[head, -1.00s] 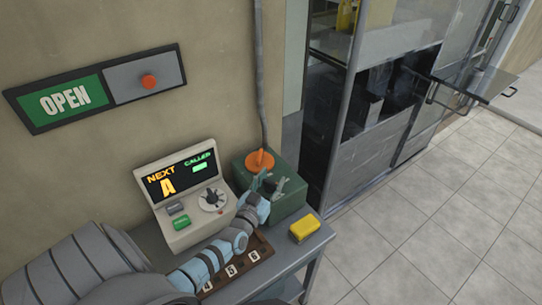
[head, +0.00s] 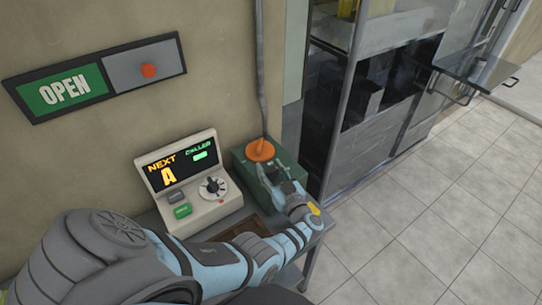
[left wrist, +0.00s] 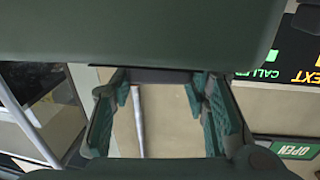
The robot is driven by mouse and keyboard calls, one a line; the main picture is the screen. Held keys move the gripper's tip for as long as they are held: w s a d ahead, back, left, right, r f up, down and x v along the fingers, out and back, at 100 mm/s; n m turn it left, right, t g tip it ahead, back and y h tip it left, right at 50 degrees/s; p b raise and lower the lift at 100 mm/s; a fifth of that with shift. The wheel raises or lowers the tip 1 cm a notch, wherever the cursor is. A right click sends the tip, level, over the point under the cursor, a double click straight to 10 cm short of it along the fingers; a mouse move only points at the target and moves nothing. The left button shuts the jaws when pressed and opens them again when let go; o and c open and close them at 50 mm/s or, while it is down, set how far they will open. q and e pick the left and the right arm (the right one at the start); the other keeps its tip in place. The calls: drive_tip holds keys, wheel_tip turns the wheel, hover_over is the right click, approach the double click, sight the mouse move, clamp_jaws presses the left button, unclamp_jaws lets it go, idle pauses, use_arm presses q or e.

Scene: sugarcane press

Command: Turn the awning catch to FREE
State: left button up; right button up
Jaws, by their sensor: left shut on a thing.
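The orange knob (head: 260,149), which looks like the awning catch, sits on top of a green box (head: 239,168) against the wall. Its FREE marking is not readable. My left gripper (head: 268,172) reaches over the box close to the knob, on its near side. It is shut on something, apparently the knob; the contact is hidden. In the left wrist view, its two teal finger pads (left wrist: 165,100) stand apart with the wall behind, and a dark green surface covers the top. My right gripper is not in view.
A cream console (head: 196,205) with a NEXT/CALLED display stands left of the box. An OPEN sign (head: 64,91) with a red button hangs above. The tiled floor (head: 430,215) at right is clear.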

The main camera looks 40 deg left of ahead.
use_arm(q)
drive_tip(key=shift+s+d+f+n+g+y+b, duration=0.1)
drive_tip(key=shift+n+g+y+b, duration=0.15)
drive_tip(key=shift+n+g+b, duration=0.3)
drive_tip(key=shift+f+n+g+y+b, duration=0.1)
drive_tip(key=shift+n+g+y+b, duration=0.2)
drive_tip(key=shift+g+b, duration=0.45)
drive_tip(key=o, duration=1.2)
drive_tip(key=v, duration=0.7)
drive_tip(key=shift+d+r, duration=0.1)
drive_tip(key=shift+d, duration=0.2)
drive_tip(key=shift+a, duration=0.1)
